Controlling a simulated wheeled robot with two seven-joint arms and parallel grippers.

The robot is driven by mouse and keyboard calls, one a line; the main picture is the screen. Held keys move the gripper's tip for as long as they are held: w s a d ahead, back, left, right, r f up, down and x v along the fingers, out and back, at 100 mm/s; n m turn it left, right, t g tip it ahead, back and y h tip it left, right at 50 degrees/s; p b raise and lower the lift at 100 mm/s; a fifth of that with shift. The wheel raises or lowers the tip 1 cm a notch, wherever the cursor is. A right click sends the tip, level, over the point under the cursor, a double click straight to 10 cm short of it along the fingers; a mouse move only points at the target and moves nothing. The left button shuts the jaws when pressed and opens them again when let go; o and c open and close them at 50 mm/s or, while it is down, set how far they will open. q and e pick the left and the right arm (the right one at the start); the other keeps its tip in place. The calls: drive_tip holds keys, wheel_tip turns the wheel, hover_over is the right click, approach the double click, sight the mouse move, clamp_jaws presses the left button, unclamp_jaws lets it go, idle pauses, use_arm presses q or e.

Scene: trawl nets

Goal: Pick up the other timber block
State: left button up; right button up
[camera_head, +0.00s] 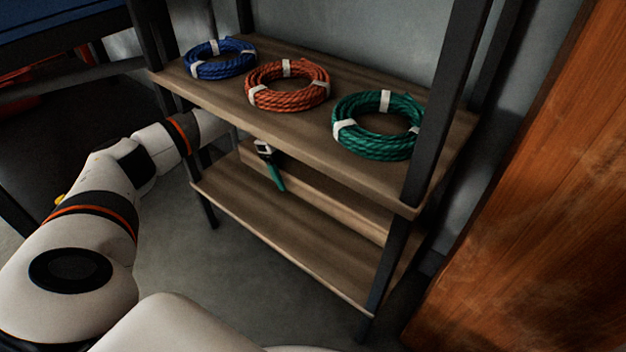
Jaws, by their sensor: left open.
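My left arm comes in from the left and reaches past the rack's left post, under its top board. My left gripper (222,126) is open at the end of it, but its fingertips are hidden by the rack. A long pale timber piece (325,195) runs along the back of the lower shelf (285,218). I cannot tell whether it is a loose block or part of the rack. No other timber block shows clearly. My right gripper is not in view.
The rack's top board (310,135) bears blue (200,70), orange (262,99) and green (365,145) rope coils. A green-handled tool (275,178) is beneath it. Dark posts (440,110) flank the shelves. A large brown wooden panel (530,190) stands at right. Open floor (200,255) lies in front.

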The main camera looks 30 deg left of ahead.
sight(309, 173)
use_arm(q)
drive_tip(key=d, duration=0.4)
drive_tip(key=d+f, duration=0.1)
drive_tip(key=shift+s+d, duration=0.25)
drive_tip(key=shift+d, duration=0.15)
drive_tip(key=shift+f, duration=0.15)
drive_tip(key=shift+c, duration=0.2)
drive_tip(key=c, duration=1.5)
drive_tip(key=shift+w, duration=0.1)
drive_tip(key=shift+c, duration=0.7)
drive_tip(key=shift+r, duration=0.25)
